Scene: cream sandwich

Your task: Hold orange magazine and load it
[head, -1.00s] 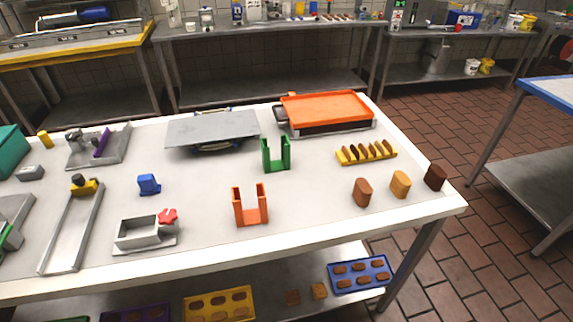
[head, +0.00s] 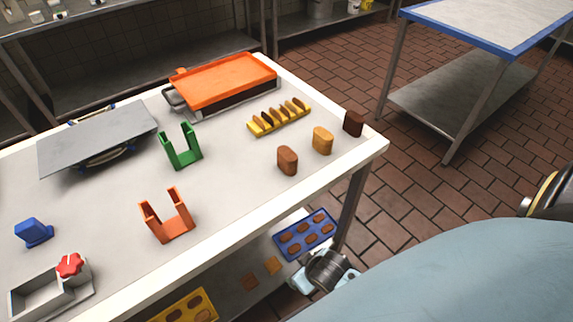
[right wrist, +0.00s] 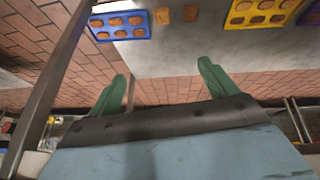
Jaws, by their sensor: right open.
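The orange magazine (head: 173,233), a U-shaped holder with two uprights, stands upright on the table. No biscuit shows between its uprights. A brown (head: 287,161), a tan (head: 322,141) and a dark brown biscuit-like block (head: 353,123) stand in a row near the table's right edge. My right gripper (right wrist: 160,85) is open and empty in the right wrist view, its green fingers wide apart, with the lower shelf and floor behind them. My right arm shows at the lower right of the head view, off the table's front edge. My left gripper is not in view.
A green magazine (head: 182,162) stands behind the orange one. A yellow rack (head: 278,122) holds several pieces. An orange tray (head: 225,82) lies at the back. A red-knobbed metal box (head: 45,296) is front left. A blue tray (head: 306,250) sits on the lower shelf.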

